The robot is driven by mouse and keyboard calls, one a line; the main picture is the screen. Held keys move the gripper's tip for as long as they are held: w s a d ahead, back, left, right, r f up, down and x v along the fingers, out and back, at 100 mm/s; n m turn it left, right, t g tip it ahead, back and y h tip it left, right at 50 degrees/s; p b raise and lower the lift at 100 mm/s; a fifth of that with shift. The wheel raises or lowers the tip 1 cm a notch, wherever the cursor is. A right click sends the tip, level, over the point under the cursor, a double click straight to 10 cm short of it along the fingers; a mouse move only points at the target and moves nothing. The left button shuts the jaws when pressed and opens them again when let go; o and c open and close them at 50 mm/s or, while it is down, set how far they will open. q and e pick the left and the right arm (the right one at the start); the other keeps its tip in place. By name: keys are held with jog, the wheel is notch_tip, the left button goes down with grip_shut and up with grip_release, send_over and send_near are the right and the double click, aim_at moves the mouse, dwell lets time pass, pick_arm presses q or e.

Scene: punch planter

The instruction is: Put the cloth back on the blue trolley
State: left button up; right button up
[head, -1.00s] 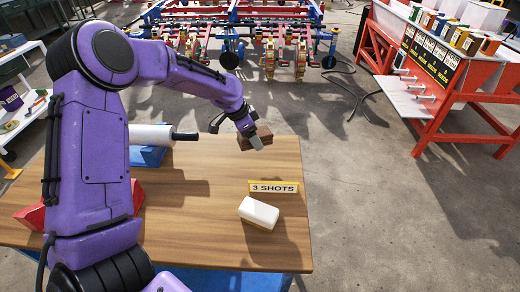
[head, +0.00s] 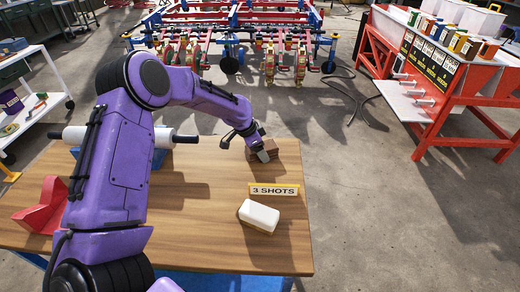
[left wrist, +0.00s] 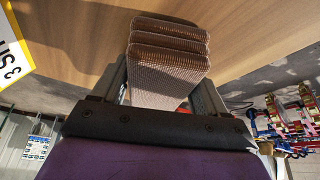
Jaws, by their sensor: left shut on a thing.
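A brown folded cloth (head: 288,149) shows at the back right corner of a wooden tabletop (head: 200,215) with blue parts below it (head: 225,283), which looks like the blue trolley. My left gripper (head: 264,152) is shut on the cloth. In the left wrist view the cloth (left wrist: 168,58) is a ribbed stack of folds between the two fingers (left wrist: 160,95), with the wooden top (left wrist: 80,40) behind it. I cannot tell whether the cloth touches the wood. My right gripper is in neither view.
A "3 SHOTS" sign (head: 273,190) and a white block (head: 259,215) with a tan base stand in front of the cloth. A white roll (head: 75,135) and a red block (head: 40,205) are at the left. The front middle of the tabletop is bare.

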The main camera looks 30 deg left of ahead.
pick_arm(q)
jog(key=shift+s+f, duration=0.3)
jog(key=shift+f, duration=0.1)
jog(key=o, duration=0.8)
jog(key=shift+f, duration=0.1)
jog(key=shift+o, duration=0.7)
jog(key=shift+f, duration=0.1)
jog(key=shift+d, duration=0.1)
jog(key=shift+r, duration=0.2)
jog(key=w+p+v, duration=0.1)
jog(key=v, duration=1.1)
jog(key=shift+s+r+p, duration=0.15)
jog(key=shift+r+p, duration=0.15)
jog(key=shift+r, duration=0.25)
